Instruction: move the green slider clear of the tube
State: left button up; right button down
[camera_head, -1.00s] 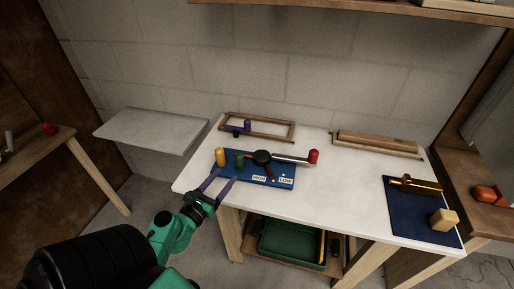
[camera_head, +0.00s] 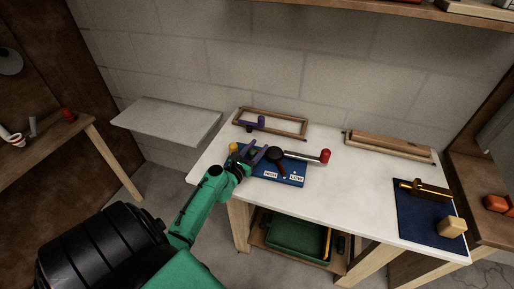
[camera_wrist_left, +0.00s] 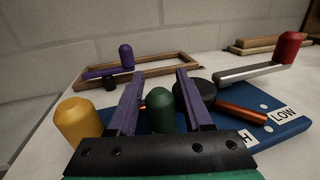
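The green slider (camera_wrist_left: 160,109) stands upright on the blue board (camera_wrist_left: 286,128) in the left wrist view. In the head view the left gripper hides it. My left gripper (camera_head: 262,156) is open. In the left wrist view its two purple fingers (camera_wrist_left: 160,98) straddle the slider, with visible gaps on both sides. A copper-coloured tube (camera_wrist_left: 242,115) runs right from a round black hub (camera_wrist_left: 194,94). A small copper bit shows just left of the slider; I cannot tell whether it belongs to the same tube. My right gripper is not in view.
A yellow peg (camera_wrist_left: 78,122) stands close left of the left finger. A grey bar with a red knob (camera_head: 325,156) extends right of the hub. Behind is a wooden frame (camera_head: 283,120) with a purple piece (camera_head: 261,121).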

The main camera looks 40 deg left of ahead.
pick_arm(q)
grip_shut()
dwell(1.2)
